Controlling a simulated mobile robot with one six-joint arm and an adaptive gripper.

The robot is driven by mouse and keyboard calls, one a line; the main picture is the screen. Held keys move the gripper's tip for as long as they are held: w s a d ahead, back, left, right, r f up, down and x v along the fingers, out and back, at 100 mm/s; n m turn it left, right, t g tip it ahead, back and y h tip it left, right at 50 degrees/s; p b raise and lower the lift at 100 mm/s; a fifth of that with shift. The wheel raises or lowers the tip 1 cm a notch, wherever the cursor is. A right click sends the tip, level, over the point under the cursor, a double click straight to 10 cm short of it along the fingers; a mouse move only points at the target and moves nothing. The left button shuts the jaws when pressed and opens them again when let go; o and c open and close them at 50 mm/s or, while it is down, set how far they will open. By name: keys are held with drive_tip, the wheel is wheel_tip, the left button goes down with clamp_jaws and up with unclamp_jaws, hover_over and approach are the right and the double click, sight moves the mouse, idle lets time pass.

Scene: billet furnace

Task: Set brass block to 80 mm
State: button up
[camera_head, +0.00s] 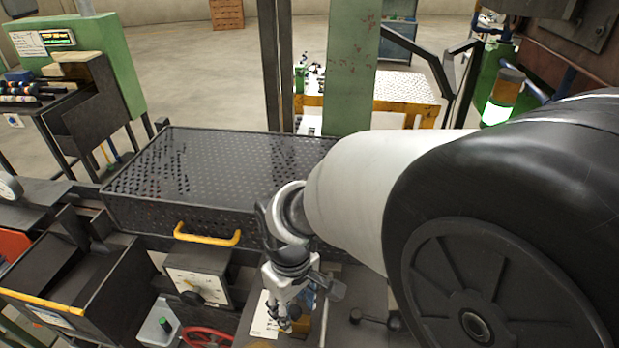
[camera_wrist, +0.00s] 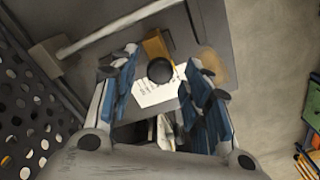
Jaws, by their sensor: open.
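A small brass-coloured block (camera_wrist: 155,45) shows in the wrist view, just past a round black knob (camera_wrist: 160,71) that lies between my fingers in the picture. In the head view, a brass-coloured piece (camera_head: 302,326) shows beside my gripper (camera_head: 287,322), partly hidden by it. My gripper points down over the dark bench. In the wrist view, my gripper (camera_wrist: 162,68) has its two blue-padded fingers apart, on either side of the knob. I cannot tell whether they touch it. No millimetre marks are readable.
A white card (camera_wrist: 150,92) lies under the fingers. A pale bar (camera_wrist: 115,30) crosses above it. A perforated black cover (camera_head: 215,175) with a yellow handle (camera_head: 207,235) stands behind.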

drive_tip(key=shift+c, duration=0.6)
clamp_jaws()
